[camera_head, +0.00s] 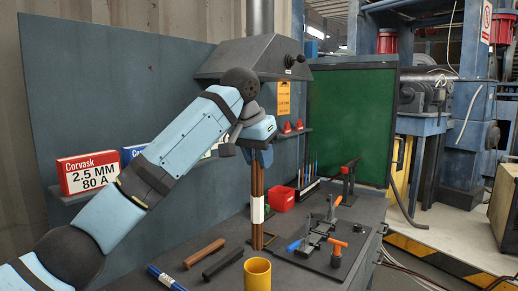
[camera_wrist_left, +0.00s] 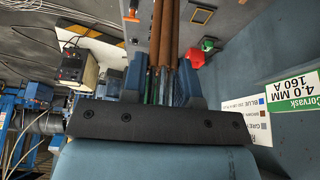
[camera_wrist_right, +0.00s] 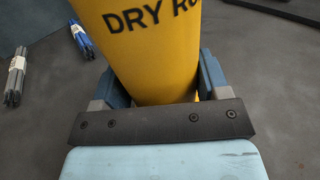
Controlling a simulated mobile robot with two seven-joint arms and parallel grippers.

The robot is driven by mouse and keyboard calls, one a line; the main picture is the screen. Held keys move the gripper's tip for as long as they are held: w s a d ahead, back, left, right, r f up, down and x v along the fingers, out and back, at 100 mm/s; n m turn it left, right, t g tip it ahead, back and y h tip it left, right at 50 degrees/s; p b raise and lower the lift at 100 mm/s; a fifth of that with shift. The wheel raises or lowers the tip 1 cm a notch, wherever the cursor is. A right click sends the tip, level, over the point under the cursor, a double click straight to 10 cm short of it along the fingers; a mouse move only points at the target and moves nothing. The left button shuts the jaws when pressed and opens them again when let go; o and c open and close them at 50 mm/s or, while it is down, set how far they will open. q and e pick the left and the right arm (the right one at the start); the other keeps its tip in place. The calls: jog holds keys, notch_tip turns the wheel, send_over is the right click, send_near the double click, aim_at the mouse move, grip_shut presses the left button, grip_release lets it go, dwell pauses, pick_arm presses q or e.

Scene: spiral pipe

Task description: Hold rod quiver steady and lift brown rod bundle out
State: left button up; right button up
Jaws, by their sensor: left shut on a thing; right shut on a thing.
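The brown rod bundle (camera_head: 257,190) hangs upright from my left gripper (camera_head: 258,150), with a white label band around its middle. In the left wrist view, the brown rods (camera_wrist_left: 165,40) lie between the fingers of my left gripper (camera_wrist_left: 163,85), which is shut on them. The yellow rod quiver (camera_head: 257,275) stands at the bottom of the head view, its rim in front of the bundle's lower end. In the right wrist view, my right gripper (camera_wrist_right: 155,90) is shut around the quiver (camera_wrist_right: 150,45), which bears black "DRY RO" lettering. My right gripper is not visible in the head view.
A fixture plate with clamps (camera_head: 325,247) is at right. A red bin (camera_head: 281,198) stands behind. A grey rod bundle (camera_wrist_right: 15,77) lies at left.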

dwell(0.3)
jog(key=o, duration=1.2)
jog(key=shift+o, duration=0.2)
